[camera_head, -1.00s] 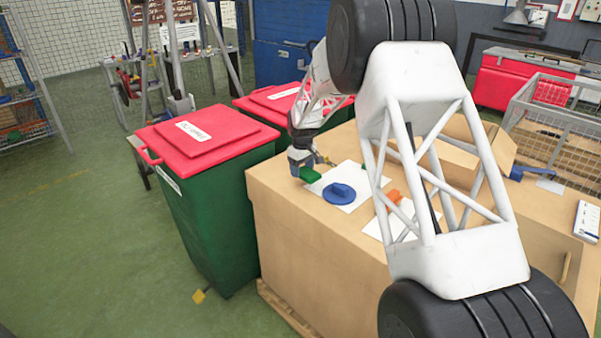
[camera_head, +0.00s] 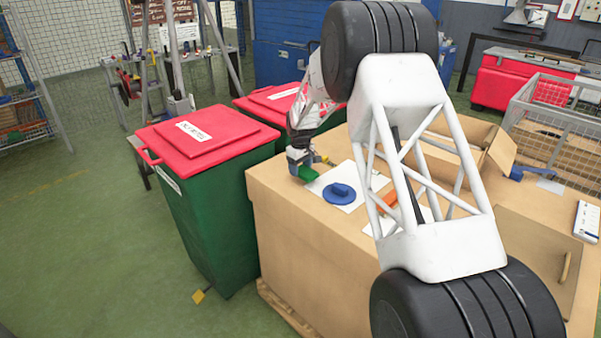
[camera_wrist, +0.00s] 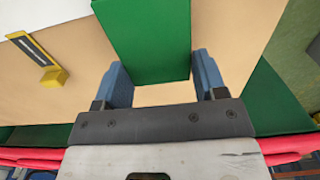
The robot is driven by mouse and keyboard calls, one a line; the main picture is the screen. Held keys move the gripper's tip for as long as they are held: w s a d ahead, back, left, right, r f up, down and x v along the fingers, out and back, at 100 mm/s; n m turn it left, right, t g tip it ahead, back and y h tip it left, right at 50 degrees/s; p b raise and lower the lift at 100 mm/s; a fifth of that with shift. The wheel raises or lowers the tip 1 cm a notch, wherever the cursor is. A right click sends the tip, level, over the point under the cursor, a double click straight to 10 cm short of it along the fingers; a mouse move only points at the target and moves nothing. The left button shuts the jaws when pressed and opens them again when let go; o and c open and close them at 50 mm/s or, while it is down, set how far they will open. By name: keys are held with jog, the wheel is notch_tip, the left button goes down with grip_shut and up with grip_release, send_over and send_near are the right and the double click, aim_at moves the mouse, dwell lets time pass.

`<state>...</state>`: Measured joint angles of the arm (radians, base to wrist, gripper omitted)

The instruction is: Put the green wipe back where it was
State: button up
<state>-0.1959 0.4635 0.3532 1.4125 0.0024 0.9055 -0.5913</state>
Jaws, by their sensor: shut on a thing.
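The green wipe (camera_wrist: 150,38) is a flat green block between the two blue fingers of my gripper (camera_wrist: 163,80) in the wrist view. My gripper is shut on it. In the head view my gripper (camera_head: 302,168) is at the far left edge of the wooden bench top, with the green wipe (camera_head: 308,173) at its fingertips, by the left corner of a white sheet (camera_head: 322,182). I cannot tell whether the wipe touches the surface.
A blue round thing with a knob (camera_head: 340,193) lies on the white sheet. An orange thing (camera_head: 388,200) is partly hidden behind my arm. A yellow-tipped tool (camera_wrist: 38,55) shows in the wrist view. Red-lidded green bins (camera_head: 205,136) stand close to the bench's left.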

aim_at(301, 169)
jog(key=shift+f, duration=1.05)
jog(key=shift+f, duration=0.15)
jog(key=o, duration=0.8)
jog(key=shift+o, duration=0.2)
notch_tip(301, 169, up, 12)
dwell(0.4)
